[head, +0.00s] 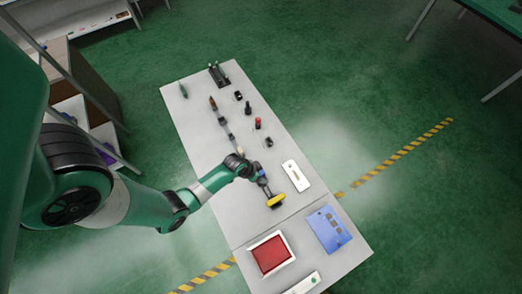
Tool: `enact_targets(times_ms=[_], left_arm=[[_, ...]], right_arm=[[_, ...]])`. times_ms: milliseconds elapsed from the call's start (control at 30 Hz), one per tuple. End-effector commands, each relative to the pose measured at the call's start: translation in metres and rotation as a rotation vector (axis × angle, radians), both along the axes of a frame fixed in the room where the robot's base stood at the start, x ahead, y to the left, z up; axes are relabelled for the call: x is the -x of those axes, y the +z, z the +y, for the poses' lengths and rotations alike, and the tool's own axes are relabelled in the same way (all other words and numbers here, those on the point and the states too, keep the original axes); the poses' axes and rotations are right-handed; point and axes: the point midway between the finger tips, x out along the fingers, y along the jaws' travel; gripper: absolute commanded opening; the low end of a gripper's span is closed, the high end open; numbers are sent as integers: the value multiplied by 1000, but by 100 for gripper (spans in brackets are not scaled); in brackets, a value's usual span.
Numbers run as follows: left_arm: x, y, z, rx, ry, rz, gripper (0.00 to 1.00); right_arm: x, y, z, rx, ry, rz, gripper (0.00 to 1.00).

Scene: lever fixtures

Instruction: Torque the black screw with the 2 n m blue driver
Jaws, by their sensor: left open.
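My left gripper (268,190) is open over the middle of the light grey table, just above a yellow piece (276,201). I cannot tell whether it touches this piece. A small blue part shows at the gripper, too small to identify. A blue plate (323,223) with several grey squares lies to the right of the gripper, near the table's lower end. I cannot make out the black screw or the 2 N m blue driver for certain at this size. My right gripper is not in view.
A white plate (297,177) lies right of the gripper. A red-bottomed white tray (252,246) is at the lower end. Small dark fixtures, one with a red top (258,123), line the table. A black rack (218,75) stands at the far end.

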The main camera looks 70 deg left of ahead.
Motion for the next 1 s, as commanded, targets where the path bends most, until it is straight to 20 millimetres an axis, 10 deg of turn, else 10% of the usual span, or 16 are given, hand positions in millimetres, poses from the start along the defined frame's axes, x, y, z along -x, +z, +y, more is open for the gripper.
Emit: enact_targets(times_ms=[267, 700, 1000], left_arm=[[-4, -6, 1, -1, -1, -1, 78], [-3, -6, 1, 0, 0, -1, 2], [-4, -6, 1, -1, -1, -1, 0]], right_arm=[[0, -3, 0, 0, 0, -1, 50], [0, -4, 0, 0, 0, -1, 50], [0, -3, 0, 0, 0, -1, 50]])
